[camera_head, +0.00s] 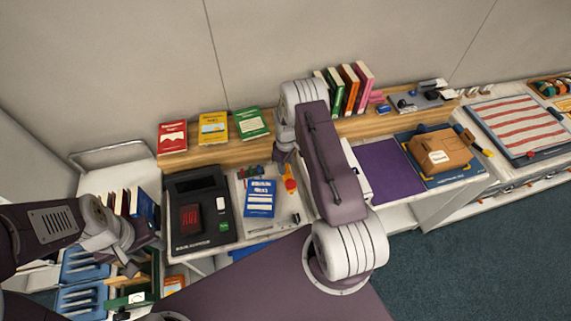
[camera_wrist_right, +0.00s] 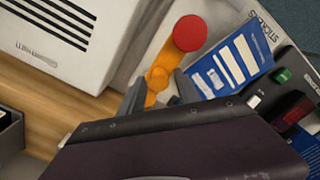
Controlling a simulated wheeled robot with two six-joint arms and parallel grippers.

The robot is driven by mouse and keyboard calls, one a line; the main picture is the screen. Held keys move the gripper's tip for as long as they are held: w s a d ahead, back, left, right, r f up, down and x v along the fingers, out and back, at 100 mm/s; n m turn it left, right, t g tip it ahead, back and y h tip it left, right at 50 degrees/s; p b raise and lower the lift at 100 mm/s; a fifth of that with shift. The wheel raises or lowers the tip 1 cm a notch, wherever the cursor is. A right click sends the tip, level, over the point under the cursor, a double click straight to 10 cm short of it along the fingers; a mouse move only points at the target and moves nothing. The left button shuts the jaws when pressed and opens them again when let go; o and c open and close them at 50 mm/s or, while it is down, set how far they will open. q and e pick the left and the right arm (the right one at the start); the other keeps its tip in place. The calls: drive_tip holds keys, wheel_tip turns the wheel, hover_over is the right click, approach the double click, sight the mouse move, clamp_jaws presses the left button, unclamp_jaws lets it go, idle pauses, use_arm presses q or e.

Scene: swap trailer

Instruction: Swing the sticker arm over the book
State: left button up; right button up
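The sticker arm is orange with a round red knob (camera_wrist_right: 188,33) and stands on the pale sticker station; in the head view its orange part (camera_head: 290,184) shows just right of the book. The blue book (camera_head: 260,197) lies flat on the station, and also shows in the right wrist view (camera_wrist_right: 228,67). The sticker arm is beside the book, not over it. My right gripper (camera_wrist_right: 160,93) is open, with its fingers apart on either side of the arm's orange base end; contact is unclear. My left gripper (camera_head: 130,268) is at the left, near standing books; its fingers are unclear.
A black machine (camera_head: 182,238) with a green button and red display stands left of the station. Red, yellow and green books (camera_head: 213,128) lie on the wooden shelf behind. A purple mat (camera_head: 388,170) and a brown parcel (camera_head: 440,150) are to the right.

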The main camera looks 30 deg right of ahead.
drive_tip(key=shift+w, duration=0.1)
clamp_jaws()
idle(1.1)
